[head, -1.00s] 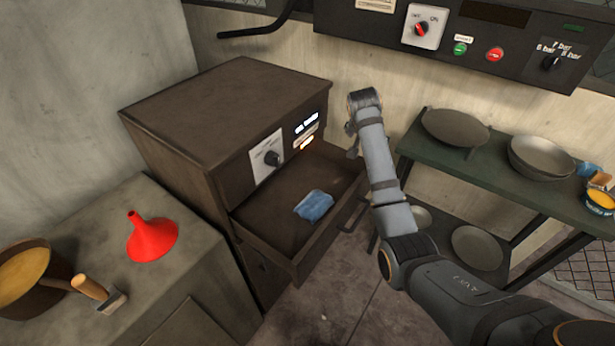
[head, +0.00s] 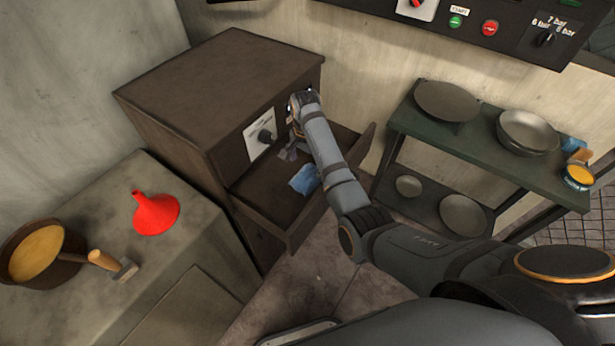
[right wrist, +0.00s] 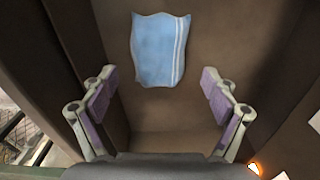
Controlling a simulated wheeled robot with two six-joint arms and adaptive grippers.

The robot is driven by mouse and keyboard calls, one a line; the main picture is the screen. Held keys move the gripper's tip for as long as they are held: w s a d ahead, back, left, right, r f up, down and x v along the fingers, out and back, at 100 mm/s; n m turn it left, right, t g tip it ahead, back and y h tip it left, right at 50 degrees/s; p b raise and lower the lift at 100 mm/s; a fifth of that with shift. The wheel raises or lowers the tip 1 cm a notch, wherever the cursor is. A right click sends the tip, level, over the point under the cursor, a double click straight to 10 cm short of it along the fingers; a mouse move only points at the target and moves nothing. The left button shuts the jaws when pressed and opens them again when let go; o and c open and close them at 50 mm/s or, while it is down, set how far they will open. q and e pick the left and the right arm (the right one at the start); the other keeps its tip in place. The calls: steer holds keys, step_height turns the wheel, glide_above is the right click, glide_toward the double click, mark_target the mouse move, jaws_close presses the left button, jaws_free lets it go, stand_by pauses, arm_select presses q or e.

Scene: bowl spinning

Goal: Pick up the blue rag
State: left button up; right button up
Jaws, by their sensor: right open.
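The blue rag (head: 304,180) lies flat on the floor of the open drawer (head: 290,241) of the brown cabinet. In the right wrist view the rag (right wrist: 160,50) is light blue with pale stripes along its right side, ahead of the fingertips. My right gripper (head: 292,154) is over the drawer, close to the rag; the arm hides part of the drawer. In the right wrist view the right gripper (right wrist: 158,90) is open, with nothing between its fingers. My left gripper is not in view.
The brown cabinet (head: 215,85) rises behind the drawer. A red funnel (head: 156,212), a pot (head: 38,255) and a brush (head: 112,264) are on the left counter (head: 170,260). A green shelf (head: 470,165) with several pans and bowls stands on the right.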

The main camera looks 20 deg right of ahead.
mark_target(308, 174)
steer(key=f, duration=0.5)
steer(key=shift+w+d+f, duration=0.1)
steer(key=shift+w+d, duration=0.05)
steer(key=shift+d, duration=0.2)
steer(key=c, duration=1.2)
step_height(308, 174, up, 10)
steer(key=shift+r, duration=0.1)
steer(key=o, duration=0.4)
steer(key=shift+c, duration=1.4)
steer(key=shift+r+p, duration=0.2)
steer(key=shift+p, duration=0.25)
steer(key=shift+c, duration=0.2)
